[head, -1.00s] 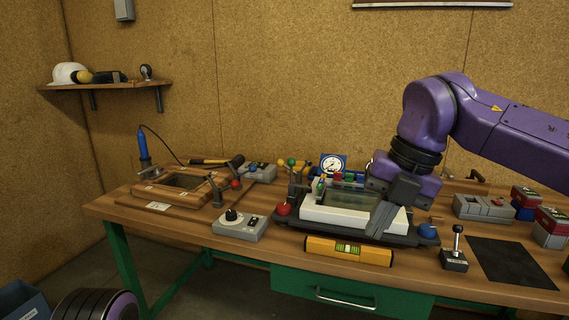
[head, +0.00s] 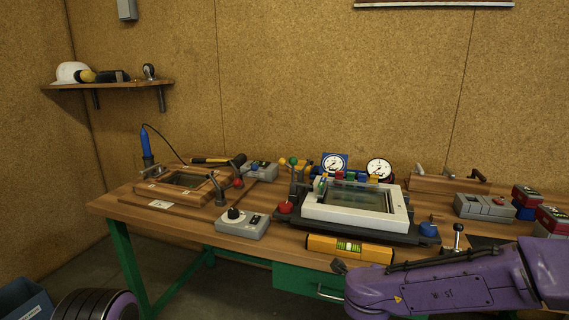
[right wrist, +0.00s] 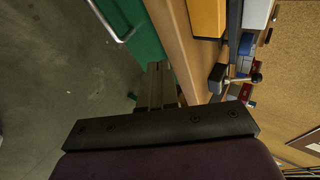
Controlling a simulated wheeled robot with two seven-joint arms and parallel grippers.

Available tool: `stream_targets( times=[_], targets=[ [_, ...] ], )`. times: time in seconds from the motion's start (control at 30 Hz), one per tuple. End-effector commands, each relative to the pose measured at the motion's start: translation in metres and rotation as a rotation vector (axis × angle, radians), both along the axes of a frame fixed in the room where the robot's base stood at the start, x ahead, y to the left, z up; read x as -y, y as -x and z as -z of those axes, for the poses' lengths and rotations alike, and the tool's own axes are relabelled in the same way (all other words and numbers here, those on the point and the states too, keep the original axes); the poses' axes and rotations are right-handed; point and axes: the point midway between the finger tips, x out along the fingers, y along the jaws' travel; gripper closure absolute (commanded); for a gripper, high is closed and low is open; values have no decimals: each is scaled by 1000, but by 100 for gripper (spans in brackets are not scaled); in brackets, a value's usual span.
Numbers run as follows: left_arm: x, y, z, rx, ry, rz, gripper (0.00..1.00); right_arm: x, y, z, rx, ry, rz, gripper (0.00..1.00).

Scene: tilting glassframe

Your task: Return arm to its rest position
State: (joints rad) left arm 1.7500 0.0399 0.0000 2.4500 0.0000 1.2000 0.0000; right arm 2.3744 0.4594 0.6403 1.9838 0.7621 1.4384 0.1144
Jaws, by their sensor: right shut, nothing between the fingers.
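My right arm (head: 440,285) is purple and lies low across the bottom right of the head view, in front of the bench. My right gripper (right wrist: 160,85) shows in the right wrist view with its dark fingers together and nothing between them. It is beside the bench's green front, over the floor side. The white glass frame (head: 350,218) lies on its dark base on the bench, clear of my arm. Its glass pane (head: 360,198) is fully visible. My left gripper is not in view.
A yellow spirit level (head: 350,249) lies at the bench's front edge, close to my arm. A joystick (head: 458,237) stands just behind the arm. The green drawer's handle (head: 328,293) sticks out near the arm. Grey floor (right wrist: 60,70) is open beside the bench.

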Motion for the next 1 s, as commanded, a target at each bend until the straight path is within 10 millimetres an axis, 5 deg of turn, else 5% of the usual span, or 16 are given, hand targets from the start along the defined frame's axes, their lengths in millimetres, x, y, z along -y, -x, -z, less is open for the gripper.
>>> stream_targets(
  times=[0.03, 0.2, 0.4, 0.6, 0.7, 1.0],
  targets=[
    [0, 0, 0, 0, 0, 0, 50, 0, 13, 40, -65, 116, -128, 100],
    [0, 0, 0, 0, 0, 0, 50, 4, 80, 151, -289, 403, -572, 100],
    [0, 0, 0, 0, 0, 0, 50, 23, 199, 245, -583, 548, -1007, 100],
    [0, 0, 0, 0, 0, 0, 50, 62, 310, 284, -854, 578, -1226, 100],
    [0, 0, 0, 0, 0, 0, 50, 75, 339, 293, -936, 583, -1258, 100],
    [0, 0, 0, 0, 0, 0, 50, 74, 351, 299, -957, 565, -1272, 100]
  ],
)
